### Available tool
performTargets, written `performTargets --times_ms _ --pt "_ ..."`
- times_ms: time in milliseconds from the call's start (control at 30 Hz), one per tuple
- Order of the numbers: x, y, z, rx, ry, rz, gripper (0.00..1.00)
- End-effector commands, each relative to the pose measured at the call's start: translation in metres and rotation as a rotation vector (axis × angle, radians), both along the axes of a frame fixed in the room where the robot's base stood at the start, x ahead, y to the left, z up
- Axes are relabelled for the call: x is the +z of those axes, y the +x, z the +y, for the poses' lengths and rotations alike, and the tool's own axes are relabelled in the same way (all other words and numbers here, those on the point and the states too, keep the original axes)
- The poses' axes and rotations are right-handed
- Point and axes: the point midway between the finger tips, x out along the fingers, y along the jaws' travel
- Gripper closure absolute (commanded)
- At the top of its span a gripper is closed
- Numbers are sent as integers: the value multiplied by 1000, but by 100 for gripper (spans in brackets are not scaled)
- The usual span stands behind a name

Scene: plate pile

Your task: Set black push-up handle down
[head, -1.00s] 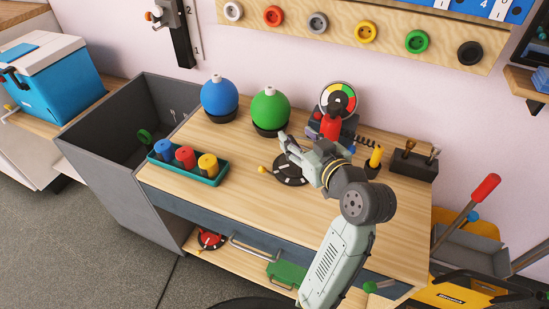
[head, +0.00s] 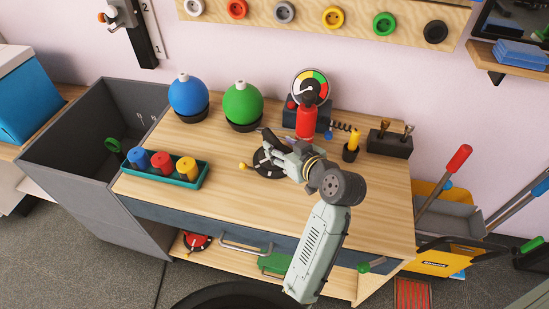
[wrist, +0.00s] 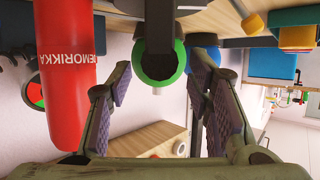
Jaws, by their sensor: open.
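The black push-up handle (wrist: 158,28) shows in the wrist view as a dark post with a wider end, coming in from the top edge. Its wide end is in front of the green ball, in the gap between my fingers, and looks free of both pads. My gripper (wrist: 160,95) is open, with a purple-grey pad on either side. In the head view my gripper (head: 273,148) is low over the black round base (head: 262,163) on the workbench. It hides most of the handle there, so I cannot tell exactly how the handle sits.
The green ball (head: 242,102) and blue ball (head: 188,95) stand behind. A red cylinder (head: 305,122) with a gauge (head: 311,87) stands close to my gripper. A teal tray (head: 193,184) of coloured cylinders is left. The bench front (head: 240,215) is clear.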

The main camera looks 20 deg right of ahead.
Motion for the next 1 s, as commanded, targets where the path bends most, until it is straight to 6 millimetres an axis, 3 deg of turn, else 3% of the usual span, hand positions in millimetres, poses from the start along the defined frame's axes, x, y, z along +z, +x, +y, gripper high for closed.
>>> performTargets --times_ms 200,433,1000 --pt "-9 22 4 2 1 0 54" --pt "-10 23 4 1 1 -1 54" --pt "-9 23 4 0 0 -1 91"
